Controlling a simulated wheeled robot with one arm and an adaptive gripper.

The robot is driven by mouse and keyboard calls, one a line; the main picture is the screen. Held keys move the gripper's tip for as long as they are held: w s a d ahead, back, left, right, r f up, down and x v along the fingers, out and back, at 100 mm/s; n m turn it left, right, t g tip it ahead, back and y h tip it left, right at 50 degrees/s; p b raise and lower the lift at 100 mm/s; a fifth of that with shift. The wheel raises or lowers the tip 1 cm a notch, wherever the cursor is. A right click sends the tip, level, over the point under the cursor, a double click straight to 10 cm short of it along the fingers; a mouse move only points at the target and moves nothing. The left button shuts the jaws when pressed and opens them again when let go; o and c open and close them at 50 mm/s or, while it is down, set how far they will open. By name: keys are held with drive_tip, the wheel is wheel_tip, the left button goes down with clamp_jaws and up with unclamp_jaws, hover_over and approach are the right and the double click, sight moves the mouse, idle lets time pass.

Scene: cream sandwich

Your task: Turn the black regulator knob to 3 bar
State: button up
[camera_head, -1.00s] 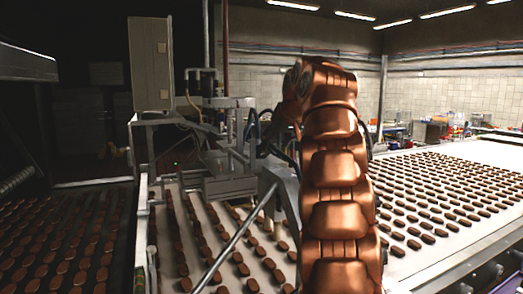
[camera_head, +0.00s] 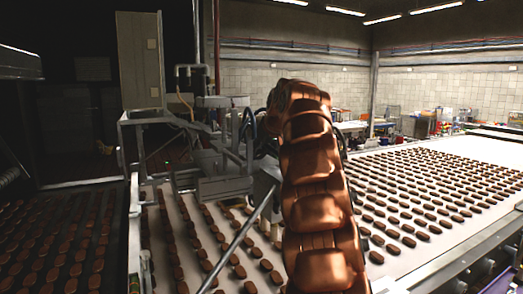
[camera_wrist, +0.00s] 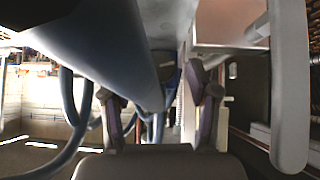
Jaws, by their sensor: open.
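My gripper (camera_wrist: 160,92) shows in the wrist view with its two dark fingers apart and nothing held between them. A small dark shape lies beyond the fingertips near the middle of that view; I cannot tell whether it is the black regulator knob. A thick blue-grey cylinder (camera_wrist: 95,45) crosses the upper left, close to the gripper. In the head view the depositing machine (camera_head: 222,150) stands left of my copper arm. My gripper is hidden there behind the arm and machine. No gauge or scale reading is legible.
A pale rounded bar (camera_wrist: 290,90) runs down the right of the wrist view, and blue hoses (camera_wrist: 72,100) loop at left. Conveyors with rows of brown biscuits (camera_head: 430,195) lie on both sides. A grey cabinet (camera_head: 140,60) stands behind the machine.

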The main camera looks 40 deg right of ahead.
drive_tip(key=shift+w+d+f, duration=0.15)
drive_tip(key=shift+w+f, duration=0.15)
drive_tip(key=shift+f, duration=0.15)
clamp_jaws()
idle(0.3)
